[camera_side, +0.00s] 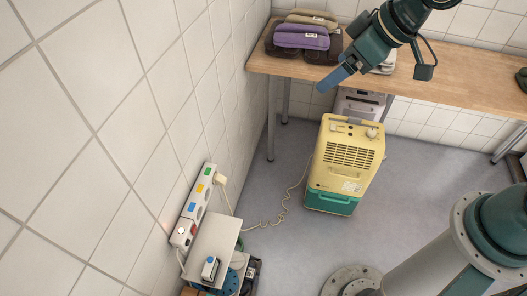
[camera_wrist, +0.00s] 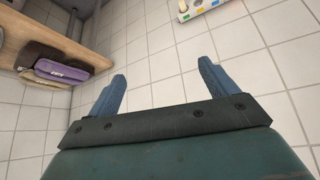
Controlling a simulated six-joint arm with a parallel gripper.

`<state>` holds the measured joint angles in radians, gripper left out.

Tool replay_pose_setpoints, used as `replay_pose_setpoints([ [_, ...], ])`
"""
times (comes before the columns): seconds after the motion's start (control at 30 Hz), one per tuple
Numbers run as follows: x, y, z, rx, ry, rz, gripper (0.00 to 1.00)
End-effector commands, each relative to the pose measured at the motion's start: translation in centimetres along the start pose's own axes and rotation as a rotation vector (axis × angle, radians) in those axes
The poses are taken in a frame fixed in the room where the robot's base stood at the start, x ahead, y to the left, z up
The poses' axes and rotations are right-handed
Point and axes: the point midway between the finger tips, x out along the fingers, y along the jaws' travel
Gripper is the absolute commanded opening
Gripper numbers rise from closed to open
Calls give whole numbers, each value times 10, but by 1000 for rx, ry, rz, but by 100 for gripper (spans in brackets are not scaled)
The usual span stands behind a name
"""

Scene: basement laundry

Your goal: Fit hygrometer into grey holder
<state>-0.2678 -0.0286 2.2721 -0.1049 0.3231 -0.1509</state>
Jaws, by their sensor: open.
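My gripper (camera_side: 336,80) has blue fingers and hangs high, in front of the wooden bench, in the side view. In the wrist view my gripper (camera_wrist: 160,84) has its two fingers wide apart, with only tiled wall showing between them. I cannot make out a grey holder for certain in either view.
A power strip (camera_side: 194,205) is on the left wall; it also shows in the wrist view (camera_wrist: 198,8). A yellow and green dehumidifier (camera_side: 346,160) stands on the floor, its cord trailing left. Folded towels (camera_side: 302,38) lie on the bench (camera_side: 460,72). Open floor lies between.

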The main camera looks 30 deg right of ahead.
Motion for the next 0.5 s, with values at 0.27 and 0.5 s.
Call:
replay_pose_setpoints([
  [0.27, -68, 24, 40, 120, -26, 80, 85],
  [0.5, -117, 33, 84, 233, -52, 144, 85],
])
